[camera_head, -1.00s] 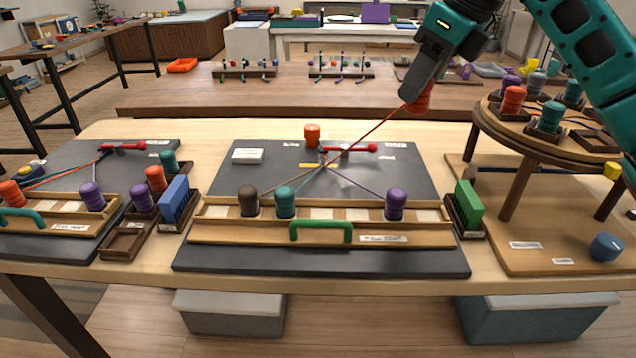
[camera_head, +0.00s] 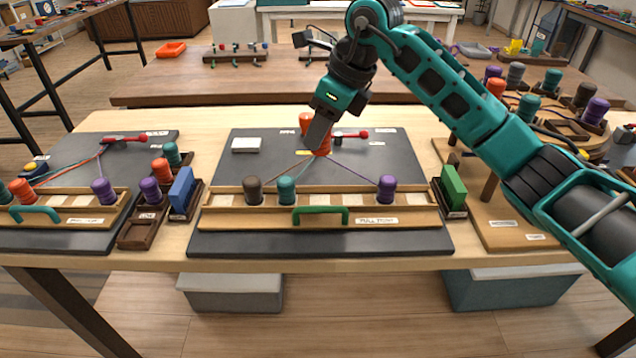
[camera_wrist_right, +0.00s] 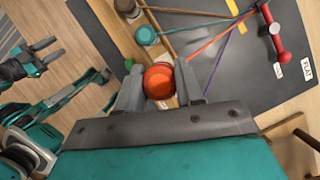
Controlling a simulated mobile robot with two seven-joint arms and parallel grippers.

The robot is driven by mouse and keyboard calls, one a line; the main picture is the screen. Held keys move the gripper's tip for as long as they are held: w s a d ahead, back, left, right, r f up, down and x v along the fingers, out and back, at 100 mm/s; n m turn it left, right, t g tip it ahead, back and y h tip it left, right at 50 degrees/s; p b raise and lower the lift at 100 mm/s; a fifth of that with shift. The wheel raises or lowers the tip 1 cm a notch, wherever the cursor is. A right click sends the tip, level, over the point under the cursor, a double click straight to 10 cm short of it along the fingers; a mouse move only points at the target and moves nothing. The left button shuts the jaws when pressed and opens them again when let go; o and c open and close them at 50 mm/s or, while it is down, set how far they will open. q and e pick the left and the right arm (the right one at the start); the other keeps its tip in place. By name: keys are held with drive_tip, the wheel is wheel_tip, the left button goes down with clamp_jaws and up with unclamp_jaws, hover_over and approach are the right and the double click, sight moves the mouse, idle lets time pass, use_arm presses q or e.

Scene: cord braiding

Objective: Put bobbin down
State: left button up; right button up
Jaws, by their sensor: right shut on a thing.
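My right gripper (camera_head: 319,137) is shut on an orange-red bobbin (camera_head: 321,149), above the middle of the dark braiding board (camera_head: 230,240). The held bobbin (camera_wrist_right: 158,82) sits between both fingers in the right wrist view, with an orange cord running from it. A brown bobbin (camera_head: 253,190), a teal bobbin (camera_head: 287,190) and a purple bobbin (camera_head: 386,189) stand in the wooden rail (camera_head: 335,201), which has pale empty places between teal and purple. My left gripper (camera_wrist_right: 52,50) shows open and empty in the right wrist view.
A green handle (camera_head: 321,215) stands at the rail's front. A green block (camera_head: 453,186) and a blue block (camera_head: 181,189) stand in holders beside the board.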

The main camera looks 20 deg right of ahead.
wheel_tip(320, 180, down, 11)
drive_tip(key=shift+f+b, duration=0.1)
drive_tip(key=shift+b, duration=0.3)
use_arm(q)
drive_tip(key=shift+w+d, duration=0.1)
drive_tip(key=shift+d, duration=0.15)
use_arm(e)
drive_tip(key=shift+f+b, duration=0.3)
drive_tip(key=shift+f, duration=0.1)
use_arm(q)
drive_tip(key=shift+w+d, duration=0.1)
use_arm(e)
drive_tip(key=o, duration=1)
drive_tip(key=shift+r, duration=0.1)
drive_tip(key=shift+o, duration=0.2)
